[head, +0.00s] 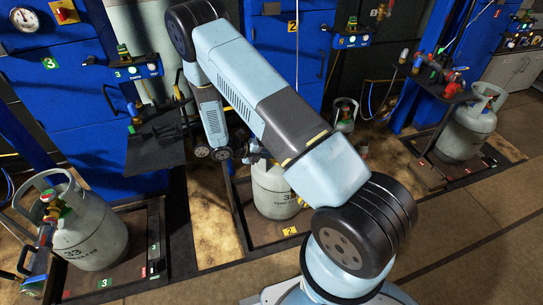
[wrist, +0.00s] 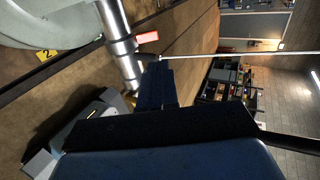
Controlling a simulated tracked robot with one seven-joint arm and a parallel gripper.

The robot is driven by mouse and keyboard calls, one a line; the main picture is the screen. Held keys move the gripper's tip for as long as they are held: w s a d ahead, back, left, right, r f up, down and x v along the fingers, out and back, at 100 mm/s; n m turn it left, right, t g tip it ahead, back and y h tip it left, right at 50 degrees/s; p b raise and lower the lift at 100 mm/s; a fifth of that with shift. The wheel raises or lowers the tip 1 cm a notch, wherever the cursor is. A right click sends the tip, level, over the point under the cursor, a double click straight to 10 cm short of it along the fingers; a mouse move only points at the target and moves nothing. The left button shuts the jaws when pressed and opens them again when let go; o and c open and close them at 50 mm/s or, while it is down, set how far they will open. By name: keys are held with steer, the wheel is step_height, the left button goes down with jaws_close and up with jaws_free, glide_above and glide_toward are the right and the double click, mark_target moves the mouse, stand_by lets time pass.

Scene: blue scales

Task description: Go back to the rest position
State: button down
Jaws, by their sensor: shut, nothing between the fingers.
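My arm reaches up and over in the head view, and its wrist end hangs down near the middle gas cylinder (head: 275,192). The fingers are hard to make out there. In the wrist view my gripper (wrist: 157,72) shows as a dark blue, narrow shape, shut with nothing in it. A metal pipe fitting (wrist: 122,50) with a red lever (wrist: 147,37) lies just left of the fingertips. I cannot tell whether they touch. A pale rounded cylinder part fills the top left of the wrist view.
Grey gas cylinders stand at the left (head: 90,228) and at the right (head: 467,130) on low platforms. Blue cabinets (head: 45,95) with gauges line the back. Dark shelves (head: 157,140) jut out near my wrist. Brown floor (head: 470,235) is open at the lower right.

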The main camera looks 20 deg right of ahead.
stand_by(0.3)
steer(key=s+d+r+m+y, duration=0.1)
steer(key=s+r+m+y, duration=0.2)
steer(key=r+m, duration=0.95)
steer(key=s+d+r+m+y, duration=0.1)
steer(key=s+r+m+y, duration=0.35)
steer(key=r, duration=1.55)
steer(key=s+a+r+m+t+y, duration=0.2)
steer(key=s+r+m+t+y, duration=0.2)
steer(key=s+r+m, duration=1.5)
steer(key=shift+s+t+y, duration=0.35)
steer(key=shift+s+t, duration=0.45)
steer(key=shift+s, duration=0.2)
